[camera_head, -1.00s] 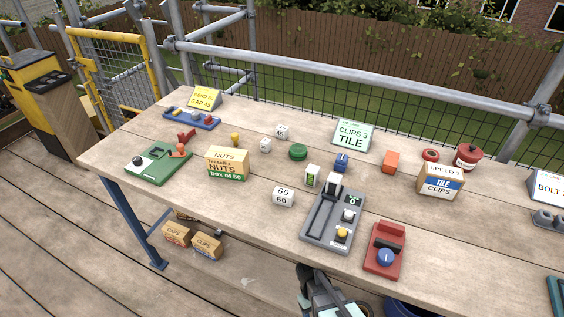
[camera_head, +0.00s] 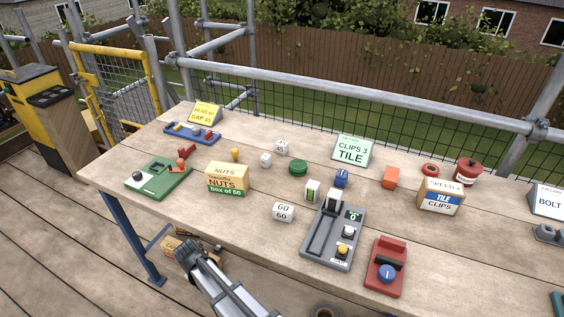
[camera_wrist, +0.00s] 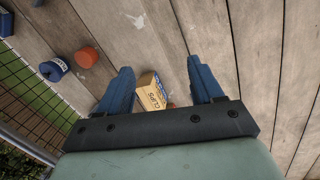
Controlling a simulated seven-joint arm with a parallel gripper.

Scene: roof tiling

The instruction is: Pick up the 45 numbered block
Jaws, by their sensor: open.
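In the head view, two small white blocks with dark marks stand mid-table, one at the back (camera_head: 282,147) and one nearer (camera_head: 265,160). Their numbers are too small to read, so I cannot tell which is the 45 block. A larger white block nearer the front reads 60 (camera_head: 282,212). My gripper (camera_wrist: 159,62) is open in the wrist view, its blue fingers apart with nothing held. A box marked CLIPS (camera_wrist: 154,92) shows beyond and between them, apart from the fingers. No numbered block shows in the wrist view. In the head view, part of my arm shows below the table's front edge.
A NUTS box (camera_head: 227,179) stands left of the 60 block. A grey lever panel (camera_head: 332,240) and red switch panel (camera_head: 386,268) lie to its right. A green round piece (camera_head: 298,167) and orange block (camera_head: 390,177) stand behind. Rails bound the back.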

